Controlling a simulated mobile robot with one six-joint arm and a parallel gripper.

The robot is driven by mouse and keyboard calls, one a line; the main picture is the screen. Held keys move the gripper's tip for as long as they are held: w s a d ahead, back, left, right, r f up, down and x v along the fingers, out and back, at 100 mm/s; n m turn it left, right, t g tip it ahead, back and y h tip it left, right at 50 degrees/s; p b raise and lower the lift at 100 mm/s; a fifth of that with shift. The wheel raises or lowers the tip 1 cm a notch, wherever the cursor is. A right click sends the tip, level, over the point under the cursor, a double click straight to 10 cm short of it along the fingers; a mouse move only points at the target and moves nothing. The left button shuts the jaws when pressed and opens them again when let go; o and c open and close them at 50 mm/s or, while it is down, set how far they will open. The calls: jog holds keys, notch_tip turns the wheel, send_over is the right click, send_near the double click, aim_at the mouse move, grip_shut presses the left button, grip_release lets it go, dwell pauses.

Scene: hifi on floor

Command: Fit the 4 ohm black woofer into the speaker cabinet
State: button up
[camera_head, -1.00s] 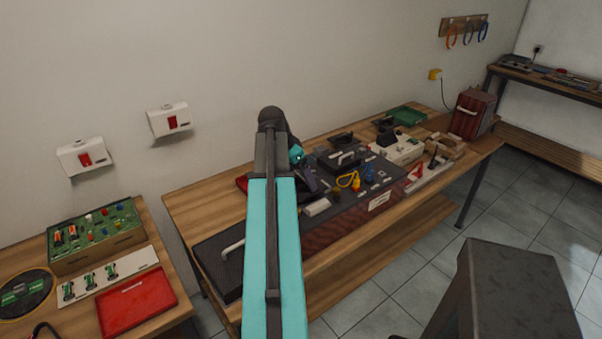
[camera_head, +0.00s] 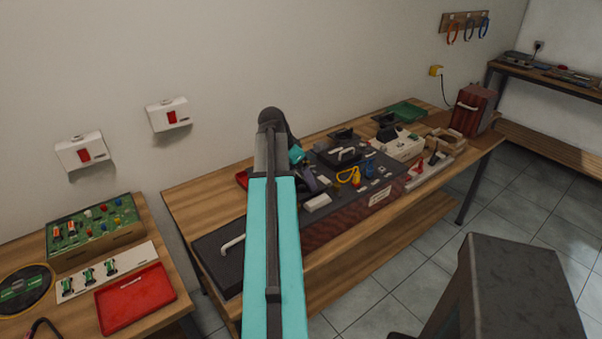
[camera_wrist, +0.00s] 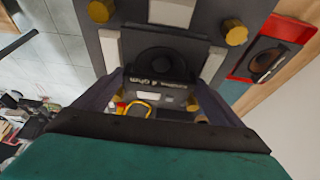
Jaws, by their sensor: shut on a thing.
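My gripper (camera_wrist: 158,105) is shut on the black woofer (camera_wrist: 160,62), a dark square plate with a round cone and white upside-down lettering that is hard to read. The woofer sits between the two fingers, over a grey panel (camera_wrist: 118,18) with brass knobs and pale strips; I cannot tell whether it touches the panel. In the head view my gripper (camera_head: 310,182) is partly behind my turquoise arm, over the long dark cabinet (camera_head: 335,220) on the bench. The woofer cannot be made out there.
A red tray (camera_wrist: 288,28) with a dark round part lies beside the panel in the wrist view. In the head view a white box (camera_head: 400,146), a green tray (camera_head: 408,112) and a dark red case (camera_head: 473,110) stand further right. Bare bench (camera_head: 205,190) shows at left.

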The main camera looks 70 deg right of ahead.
jog(key=shift+f, duration=0.55)
dwell(0.4)
jog(key=o, duration=1.8)
jog(key=shift+o, duration=0.2)
jog(key=shift+b, duration=0.3)
jog(key=b+v, duration=0.2)
jog(key=v, duration=1.2)
notch_tip(320, 180, up, 8)
jog(key=p, duration=0.4)
jog(key=shift+p, duration=0.4)
